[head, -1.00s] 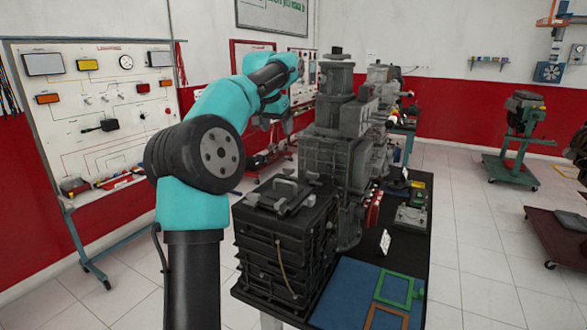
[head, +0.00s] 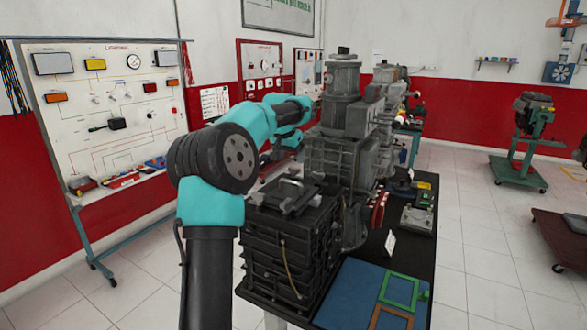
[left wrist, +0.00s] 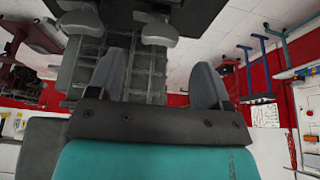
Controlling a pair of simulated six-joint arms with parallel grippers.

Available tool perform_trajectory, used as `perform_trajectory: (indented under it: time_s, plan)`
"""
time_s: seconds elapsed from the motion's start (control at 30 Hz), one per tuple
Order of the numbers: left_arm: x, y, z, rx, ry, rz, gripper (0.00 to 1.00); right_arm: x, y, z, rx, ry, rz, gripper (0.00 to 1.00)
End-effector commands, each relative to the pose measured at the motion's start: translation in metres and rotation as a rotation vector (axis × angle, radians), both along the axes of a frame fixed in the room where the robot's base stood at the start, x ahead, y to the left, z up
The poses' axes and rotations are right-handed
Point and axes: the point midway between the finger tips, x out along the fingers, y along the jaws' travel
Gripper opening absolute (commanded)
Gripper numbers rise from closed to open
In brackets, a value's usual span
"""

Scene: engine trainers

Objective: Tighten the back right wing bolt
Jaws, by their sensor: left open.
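The black ribbed block (head: 285,245) stands at the front left of the table, with a grey bracket-like cover and fittings (head: 285,195) on top. The wing bolts are too small and dark to tell apart there. My left gripper (head: 280,157) is behind and above this cover, partly hidden by my own arm. In the left wrist view its two grey fingers (left wrist: 158,62) stand wide apart with nothing between them. Beyond them are a grey ribbed housing (left wrist: 135,75) and two rounded grey shapes (left wrist: 160,32), which I cannot name surely. My right gripper is not in view.
A tall grey engine (head: 340,150) stands close behind the block. A blue mat (head: 348,290) with a green frame (head: 402,290) lies at the table's front right. A wiring board (head: 105,110) stands at the left. The floor on the right is partly clear.

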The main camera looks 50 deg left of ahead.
Motion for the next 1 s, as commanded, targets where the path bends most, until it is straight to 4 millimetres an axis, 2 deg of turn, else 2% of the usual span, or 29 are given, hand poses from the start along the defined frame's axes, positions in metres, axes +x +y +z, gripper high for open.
perform_trajectory:
  time_s: [0.1,0.3,0.47,0.73,1.0]
  plan:
    - [0.007,0.002,-0.019,-0.001,0.002,0.0,0.72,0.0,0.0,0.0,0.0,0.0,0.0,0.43]
    - [0.017,0.006,-0.043,0.001,0.001,0.0,0.72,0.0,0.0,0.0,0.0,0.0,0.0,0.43]
    - [0.02,0.007,-0.051,0.0,0.001,0.0,0.72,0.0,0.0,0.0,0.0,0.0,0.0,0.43]
    - [0.02,0.007,-0.052,0.0,0.0,0.0,0.72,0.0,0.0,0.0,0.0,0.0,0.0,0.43]
    - [0.02,0.007,-0.051,0.0,0.0,0.0,0.47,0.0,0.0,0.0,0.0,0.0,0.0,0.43]
